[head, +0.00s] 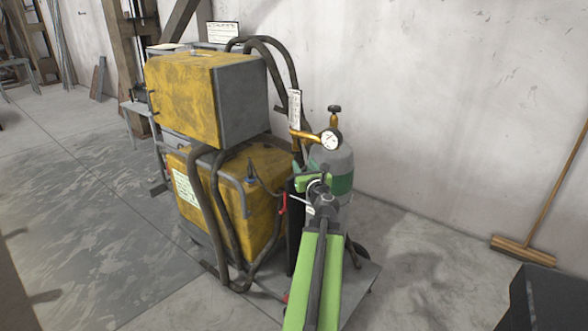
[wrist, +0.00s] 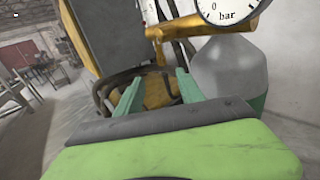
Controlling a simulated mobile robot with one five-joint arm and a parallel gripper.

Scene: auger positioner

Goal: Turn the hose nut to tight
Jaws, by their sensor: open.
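The brass regulator (head: 312,136) sits on top of the gas cylinder (head: 340,180), with a round gauge (head: 331,140). In the wrist view the brass body (wrist: 205,40) runs left from the gauge (wrist: 226,8). At its left end a short brass stub (wrist: 158,52) points down; it looks like the hose nut, but its edges are unclear. My gripper (wrist: 159,76) is open, with its two teal fingers apart. The stub shows beyond and above the gap between the fingertips, seemingly not touching them. In the head view my gripper (head: 313,183) is below the regulator, its fingers mostly hidden.
A yellow machine (head: 205,100) with dark hoses (head: 205,190) stands just left of the cylinder. A white wall (head: 440,90) is behind. A broom (head: 530,245) leans at the right, near a dark box (head: 545,300). Floor at the left is open.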

